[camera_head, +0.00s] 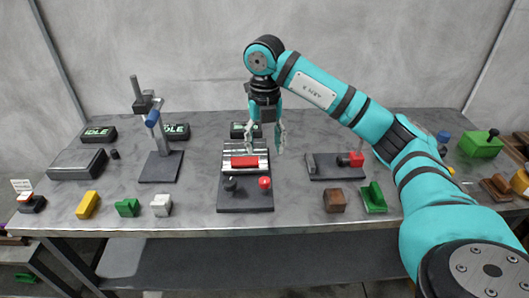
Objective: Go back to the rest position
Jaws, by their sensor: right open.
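My right gripper (266,143) hangs from the turquoise arm that comes in from the right. Its fingers point down and are spread apart, with nothing seen between them. It is above or just behind the central fixture (245,196), which has a dark base, pale metal rollers or rails and a red piece (244,162) lying across it. A red knob (265,182) and a dark knob (230,184) stand at the fixture's front. I cannot tell the exact height gap. My left gripper is not in view.
A stand with a blue handle (152,118) rises at left. Yellow (88,205), green (127,208), white (161,205) and brown (334,201) blocks line the front. A dark box (77,164) sits far left.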

